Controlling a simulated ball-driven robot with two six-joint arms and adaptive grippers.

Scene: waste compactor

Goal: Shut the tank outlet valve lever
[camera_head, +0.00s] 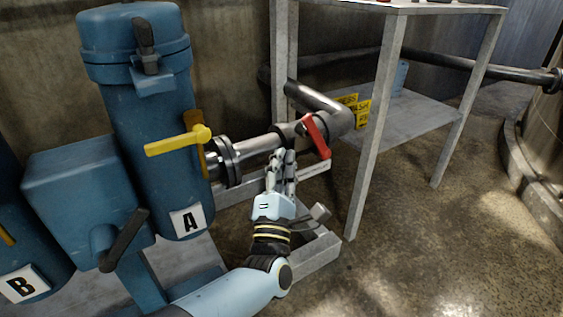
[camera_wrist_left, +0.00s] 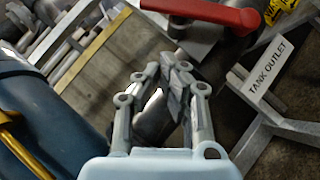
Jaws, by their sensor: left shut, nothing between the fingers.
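The red valve lever (camera_head: 317,137) sits on the grey pipe (camera_head: 262,143) right of tank A. In the head view it slants down to the right, across the pipe's line. In the left wrist view the lever (camera_wrist_left: 215,14) crosses the top of the picture. A "TANK OUTLET" label (camera_wrist_left: 267,82) is on the frame near it. My left gripper (camera_head: 281,158) is shut and empty, fingers pointing up, just below and left of the lever. In the wrist view the fingertips (camera_wrist_left: 174,68) show a gap below the lever; contact is not visible. My right gripper is out of view.
Blue tank A (camera_head: 150,120) carries a yellow lever (camera_head: 178,140) left of the red one. A metal shelf (camera_head: 425,115) stands right of the valve, its leg close by. Yellow signs (camera_head: 357,108) hang behind the pipe. The floor at lower right is clear.

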